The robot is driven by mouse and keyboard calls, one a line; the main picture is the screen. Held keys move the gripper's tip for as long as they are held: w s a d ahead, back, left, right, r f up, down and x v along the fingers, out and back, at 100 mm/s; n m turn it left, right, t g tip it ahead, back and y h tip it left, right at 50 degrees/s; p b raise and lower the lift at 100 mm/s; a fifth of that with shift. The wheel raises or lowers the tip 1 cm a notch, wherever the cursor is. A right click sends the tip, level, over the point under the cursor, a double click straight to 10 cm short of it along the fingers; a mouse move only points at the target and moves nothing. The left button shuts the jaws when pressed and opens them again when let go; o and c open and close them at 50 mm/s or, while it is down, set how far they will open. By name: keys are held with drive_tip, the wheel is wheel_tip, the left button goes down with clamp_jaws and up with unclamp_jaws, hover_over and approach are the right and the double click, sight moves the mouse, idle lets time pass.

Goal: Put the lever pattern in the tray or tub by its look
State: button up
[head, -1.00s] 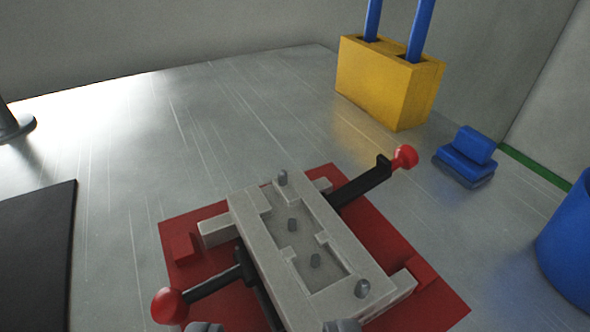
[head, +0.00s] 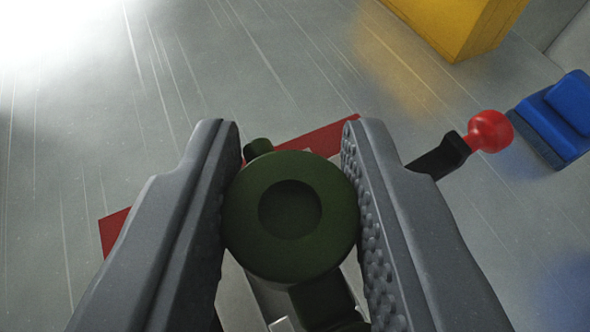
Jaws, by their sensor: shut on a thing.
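The lever pattern (head: 290,210) is dark green, with a round end that has a shallow round recess in its middle. A small green nub shows behind its upper left edge, and a darker part runs below it at the bottom of the view. My gripper (head: 291,150) is shut on the pattern, with one ridged jaw against each side of the round end. The grey mould block (head: 240,295) below is mostly hidden by the pattern and jaws. I cannot tell whether the pattern touches it. No tray or tub can be made out clearly now.
A red base plate (head: 325,137) shows behind the jaws. A dark clamp arm with a red knob (head: 489,131) sticks out to the right of my gripper. A yellow block (head: 455,25) and a blue object (head: 560,115) stand further back. Metal table on the left is bare.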

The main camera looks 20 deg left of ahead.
sight(286, 248)
drive_tip(key=shift+s+f, duration=0.1)
drive_tip(key=shift+f, duration=1.3)
drive_tip(key=shift+f+b, duration=0.25)
drive_tip(key=shift+b, duration=0.05)
drive_tip(key=o, duration=1)
drive_tip(key=shift+c, duration=0.2)
drive_tip(key=p+v, duration=0.2)
drive_tip(key=v, duration=1.2)
drive_tip(key=shift+a+r, duration=0.1)
